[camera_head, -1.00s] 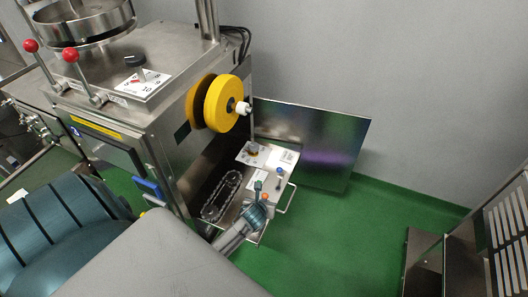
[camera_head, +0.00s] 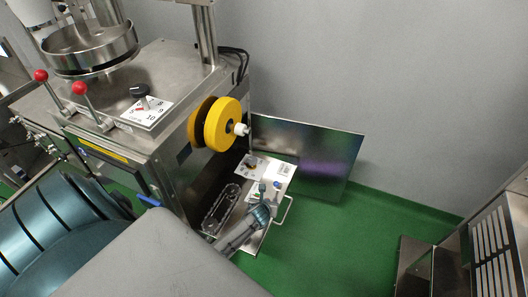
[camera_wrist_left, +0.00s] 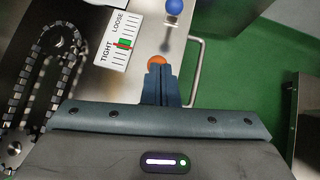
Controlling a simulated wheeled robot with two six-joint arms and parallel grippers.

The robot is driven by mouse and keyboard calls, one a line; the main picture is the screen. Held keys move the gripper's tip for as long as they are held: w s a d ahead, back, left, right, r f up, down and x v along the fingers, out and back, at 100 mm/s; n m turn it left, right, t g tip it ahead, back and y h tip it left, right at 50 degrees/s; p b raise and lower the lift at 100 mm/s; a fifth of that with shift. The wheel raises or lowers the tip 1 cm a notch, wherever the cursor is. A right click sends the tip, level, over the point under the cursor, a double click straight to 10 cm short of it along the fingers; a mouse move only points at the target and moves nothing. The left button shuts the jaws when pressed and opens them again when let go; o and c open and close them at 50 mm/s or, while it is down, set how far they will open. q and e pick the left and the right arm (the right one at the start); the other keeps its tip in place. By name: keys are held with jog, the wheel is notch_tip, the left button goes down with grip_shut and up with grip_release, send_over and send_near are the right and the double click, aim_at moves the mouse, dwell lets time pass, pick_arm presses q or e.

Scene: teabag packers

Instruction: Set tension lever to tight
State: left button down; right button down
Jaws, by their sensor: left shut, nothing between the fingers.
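My left gripper (camera_wrist_left: 160,85) is shut and empty in the left wrist view. Its fingertips are at an orange knob (camera_wrist_left: 157,61), partly covering it; I cannot tell whether they touch. A white scale label (camera_wrist_left: 118,42) reads LOOSE at its upper end and TIGHT at its lower end, with a red and green marker near its middle. A blue knob (camera_wrist_left: 174,6) on a metal rod is beyond the orange one. In the head view, my left gripper (camera_head: 262,207) is over the pull-out panel, near the blue knob (camera_head: 277,184). The orange knob is not clear there.
A chain loop (camera_wrist_left: 45,75) lies left of the label. A metal handle (camera_head: 284,210) sticks out at the panel's right edge. Yellow rollers (camera_head: 222,123) are on the machine above. The green floor (camera_head: 330,240) to the right is free.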

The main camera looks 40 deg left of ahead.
pick_arm(q)
jog(key=shift+w+a+f+p, duration=0.1)
jog(key=shift+w+a+p, duration=0.1)
jog(key=shift+w, duration=0.3)
jog(key=shift+w+a+f+p, duration=0.1)
jog(key=shift+w+p, duration=0.05)
jog(key=shift+w, duration=0.35)
pick_arm(e)
jog(key=shift+r, duration=0.5)
jog(key=shift+d, duration=0.1)
